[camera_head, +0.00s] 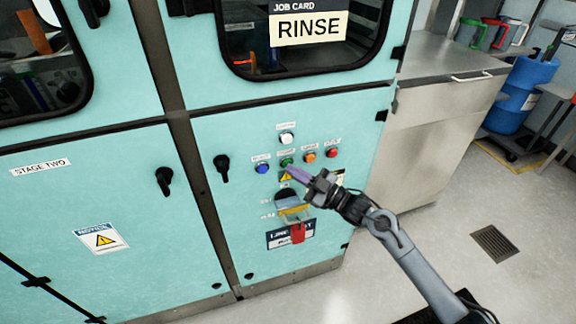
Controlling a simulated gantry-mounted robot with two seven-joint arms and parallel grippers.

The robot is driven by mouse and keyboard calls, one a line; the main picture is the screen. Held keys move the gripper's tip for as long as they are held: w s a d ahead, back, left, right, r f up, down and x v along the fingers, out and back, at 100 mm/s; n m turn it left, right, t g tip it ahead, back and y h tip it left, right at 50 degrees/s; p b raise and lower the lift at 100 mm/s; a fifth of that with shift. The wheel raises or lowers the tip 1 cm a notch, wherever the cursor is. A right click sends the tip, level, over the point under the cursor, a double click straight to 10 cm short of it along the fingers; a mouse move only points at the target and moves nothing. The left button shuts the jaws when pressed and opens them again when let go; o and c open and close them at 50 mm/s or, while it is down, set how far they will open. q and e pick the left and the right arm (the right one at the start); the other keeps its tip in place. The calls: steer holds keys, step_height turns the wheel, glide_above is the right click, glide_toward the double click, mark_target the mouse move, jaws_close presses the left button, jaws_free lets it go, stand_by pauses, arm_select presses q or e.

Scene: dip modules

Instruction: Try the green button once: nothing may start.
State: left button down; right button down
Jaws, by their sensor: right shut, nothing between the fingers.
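The green button (286,162) sits on the teal cabinet's control panel, between a blue button (263,168) and an orange button (309,157). My right gripper (290,169) comes in from the lower right. Its fingers are shut and empty, with the tips just below and right of the green button. I cannot tell whether the tips touch it. A red button (332,153) is farther right and a white one (287,138) is above. My left gripper is not in view.
Below the buttons are a switch with a yellow part (293,212) and a hanging red tag (298,232). Black door handles (221,168) stick out to the left. A steel counter (430,130) and a blue drum (520,95) stand to the right.

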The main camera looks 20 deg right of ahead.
steer(key=shift+w+f, duration=0.1)
steer(key=shift+w, duration=0.1)
stand_by(0.5)
steer(key=shift+s+p, duration=0.75)
steer(key=shift+s, duration=0.05)
steer(key=s+p, duration=0.4)
steer(key=s, duration=0.1)
steer(key=shift+p, duration=0.3)
stand_by(0.5)
